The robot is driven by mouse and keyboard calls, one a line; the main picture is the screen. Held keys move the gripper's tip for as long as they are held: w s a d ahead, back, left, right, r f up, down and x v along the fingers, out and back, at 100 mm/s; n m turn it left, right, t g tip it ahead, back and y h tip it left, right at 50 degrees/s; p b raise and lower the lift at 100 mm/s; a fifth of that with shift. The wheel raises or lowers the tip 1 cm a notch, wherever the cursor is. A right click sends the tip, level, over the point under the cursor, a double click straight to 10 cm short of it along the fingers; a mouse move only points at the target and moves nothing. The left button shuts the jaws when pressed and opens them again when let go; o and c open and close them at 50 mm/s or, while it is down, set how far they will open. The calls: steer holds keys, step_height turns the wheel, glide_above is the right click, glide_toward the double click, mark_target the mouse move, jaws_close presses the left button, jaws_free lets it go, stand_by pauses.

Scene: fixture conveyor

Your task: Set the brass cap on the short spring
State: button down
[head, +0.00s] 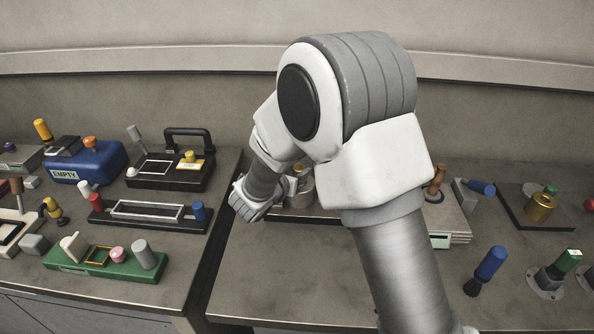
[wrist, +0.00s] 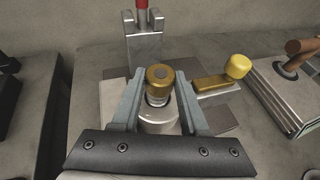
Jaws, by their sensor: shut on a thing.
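The brass cap (wrist: 160,76) is a round gold-coloured piece with a grey spot on top, in the middle of the wrist view. My gripper (wrist: 156,80) has its two grey fingers on either side of it, shut on it. Just below the cap a narrow pale part shows, perhaps the short spring, inside a silver cylinder (wrist: 158,122). Whether cap and spring touch cannot be told. In the head view my arm covers the fingers; the silver cylinder (head: 299,192) shows partly beside the arm.
A metal block with a red handle (wrist: 143,42) stands behind the cap. A brass bar with a yellow knob (wrist: 238,66) is close on the right. A wooden-handled fixture (wrist: 296,55) stands farther right.

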steer(key=shift+f, duration=0.1)
steer(key=shift+c, duration=1.7)
jaws_free()
